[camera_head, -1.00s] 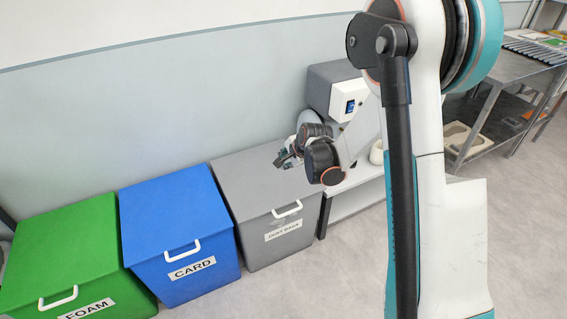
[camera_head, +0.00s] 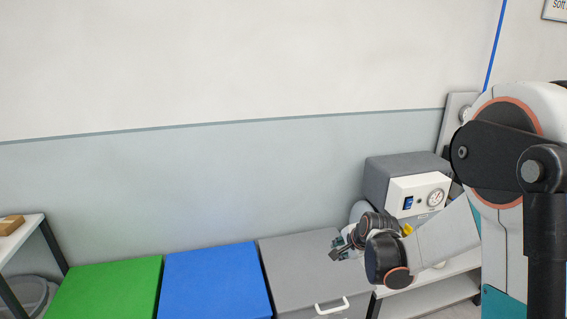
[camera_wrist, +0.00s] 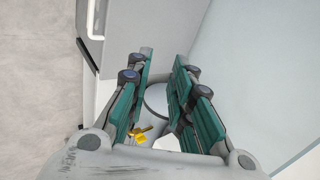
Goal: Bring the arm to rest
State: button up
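My gripper (camera_head: 343,246) is at the end of my folded arm, in front of the grey machine and above the right edge of the grey bin. In the wrist view my gripper (camera_wrist: 165,75) shows two teal-padded fingers standing apart with nothing between the pads. A grey cylinder (camera_wrist: 156,98) and a yellow part (camera_wrist: 140,135) show beyond the fingers, apart from them.
A grey machine (camera_head: 395,172) with a gauge stands on a white bench (camera_head: 440,277). Green (camera_head: 110,285), blue (camera_head: 215,280) and grey (camera_head: 300,268) lidded bins stand in a row along the wall. A shelf (camera_head: 20,232) is at the far left.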

jog(key=s+a+r+n+h, duration=0.1)
jog(key=s+r+n, duration=0.4)
jog(key=s+r, duration=0.45)
jog(key=s+a+r+n, duration=0.2)
jog(key=s+r+n, duration=0.4)
jog(key=s, duration=0.7)
jog(key=s+n, duration=0.4)
jog(key=s, duration=0.6)
jog(key=shift+d, duration=0.25)
jog(key=shift+r, duration=0.1)
